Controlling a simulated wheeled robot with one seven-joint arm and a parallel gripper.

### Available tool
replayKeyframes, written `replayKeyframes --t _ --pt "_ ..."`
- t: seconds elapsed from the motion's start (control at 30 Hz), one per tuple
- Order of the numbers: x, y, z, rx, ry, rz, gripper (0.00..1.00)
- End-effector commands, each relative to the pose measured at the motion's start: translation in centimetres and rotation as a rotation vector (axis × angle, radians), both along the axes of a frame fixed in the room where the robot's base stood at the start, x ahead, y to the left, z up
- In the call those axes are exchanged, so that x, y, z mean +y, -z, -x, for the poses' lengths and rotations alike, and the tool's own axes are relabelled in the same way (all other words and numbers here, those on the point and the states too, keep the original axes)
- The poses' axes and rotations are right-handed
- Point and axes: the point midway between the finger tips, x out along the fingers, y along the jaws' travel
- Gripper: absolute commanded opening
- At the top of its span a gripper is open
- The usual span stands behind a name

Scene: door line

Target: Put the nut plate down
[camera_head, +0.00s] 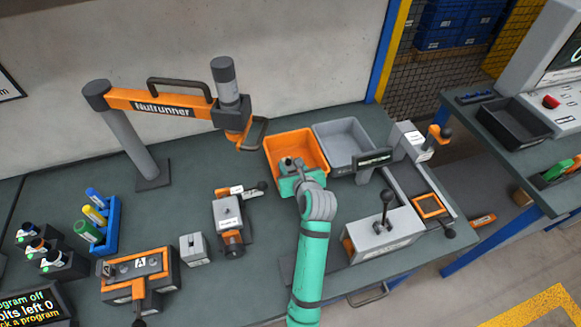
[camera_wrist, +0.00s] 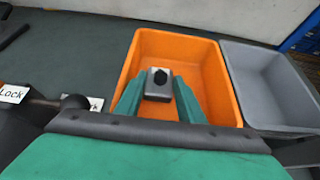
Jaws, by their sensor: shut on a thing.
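The nut plate (camera_wrist: 158,84) is a small grey block with a dark hole or nut on its top face. My gripper (camera_wrist: 158,100) is shut on it, with one teal finger on each side. In the wrist view, the plate shows against the inside of the orange bin (camera_wrist: 215,85); I cannot tell how far above the bin floor it is. In the head view, my gripper (camera_head: 290,165) is over the orange bin (camera_head: 312,140), and the plate is barely visible there.
A grey bin (camera_head: 345,135) stands right of the orange one and looks empty. A lever fixture (camera_head: 385,235) stands at the right front, and a clamp fixture (camera_head: 230,215) to the left. The Nutrunner arm (camera_head: 165,105) reaches toward the orange bin from the left.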

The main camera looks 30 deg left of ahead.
Motion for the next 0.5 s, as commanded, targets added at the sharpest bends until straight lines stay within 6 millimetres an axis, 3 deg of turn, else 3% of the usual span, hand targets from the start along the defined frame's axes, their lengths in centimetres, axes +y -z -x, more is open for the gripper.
replayKeyframes --t 0.5 --pt "0.0 1.17 -0.01 -0.001 0.0 -0.001 0.0"
